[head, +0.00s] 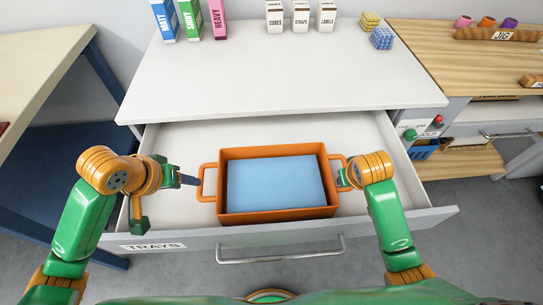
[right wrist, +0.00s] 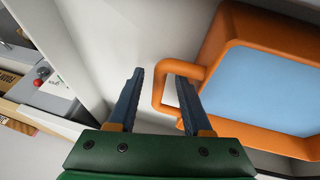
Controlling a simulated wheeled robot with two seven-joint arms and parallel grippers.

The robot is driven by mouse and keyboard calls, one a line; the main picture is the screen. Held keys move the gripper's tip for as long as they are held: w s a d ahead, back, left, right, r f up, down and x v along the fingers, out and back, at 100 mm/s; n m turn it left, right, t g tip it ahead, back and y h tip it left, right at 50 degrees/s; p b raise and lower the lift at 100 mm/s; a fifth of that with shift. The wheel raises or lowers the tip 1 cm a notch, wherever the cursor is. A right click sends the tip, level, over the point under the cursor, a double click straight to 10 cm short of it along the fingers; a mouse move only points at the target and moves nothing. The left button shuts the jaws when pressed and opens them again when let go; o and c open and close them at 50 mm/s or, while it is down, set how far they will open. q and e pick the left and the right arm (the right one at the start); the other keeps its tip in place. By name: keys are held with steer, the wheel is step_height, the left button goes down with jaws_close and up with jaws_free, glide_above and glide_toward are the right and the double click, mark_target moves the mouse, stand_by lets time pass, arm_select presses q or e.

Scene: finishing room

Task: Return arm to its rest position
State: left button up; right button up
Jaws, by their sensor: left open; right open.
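An orange tray (head: 270,214) with a flat blue inside sits in the open drawer (head: 385,140), with a loop handle on each short side. My left gripper (head: 188,181) is left of the tray, its dark fingertip pointing at the left handle (head: 208,182) with a small gap. My right gripper (head: 343,178) is at the right handle. In the right wrist view that gripper (right wrist: 159,78) is open, with the outer bar of the tray's handle (right wrist: 160,90) between its fingers; one finger reaches inside the loop. Contact cannot be told.
The white worktop (head: 280,80) overhangs the drawer's back. On it stand colored boxes (head: 190,20), white cartons (head: 300,17) and small patterned blocks (head: 381,38). The drawer front carries a metal handle (head: 280,250) and a TRAYS label. A wooden bench (head: 470,60) is at right.

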steer(key=v, duration=0.3)
steer(key=shift+s+r, duration=0.1)
steer(key=shift+r, duration=0.05)
